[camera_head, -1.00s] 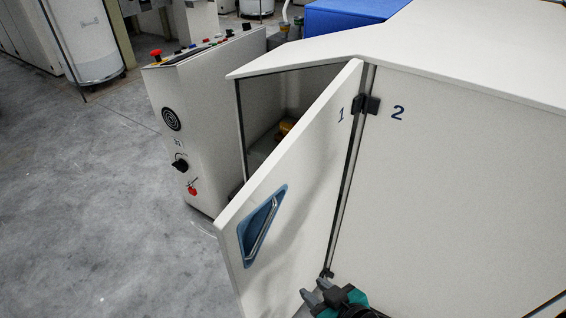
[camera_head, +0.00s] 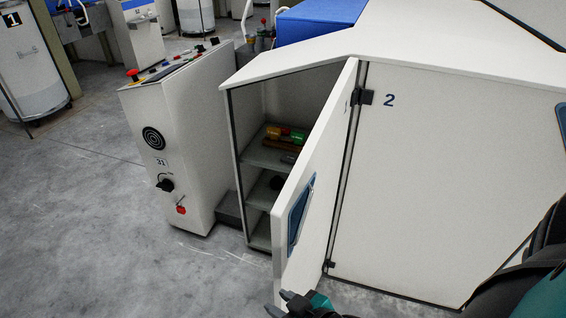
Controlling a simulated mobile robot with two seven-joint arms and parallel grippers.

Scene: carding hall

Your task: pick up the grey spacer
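I cannot pick out the grey spacer for sure. A small dark grey piece (camera_head: 289,158) lies on the upper shelf (camera_head: 256,156) inside the open cabinet, too small to identify. The cabinet door (camera_head: 318,200) stands open, with its blue recessed handle (camera_head: 300,212) on the outer face. My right gripper (camera_head: 278,302) is at the bottom edge of the picture, by the door's lower free corner. Its two fingertips show apart with nothing between them; whether they touch the door is unclear. My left gripper is out of view.
A yellow cylinder (camera_head: 272,133), a green piece (camera_head: 298,136) and a brown bar (camera_head: 281,145) share the upper shelf. A dark round thing (camera_head: 277,183) sits lower. The control console (camera_head: 180,150) stands left of the cabinet. The floor (camera_head: 80,230) at left is clear.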

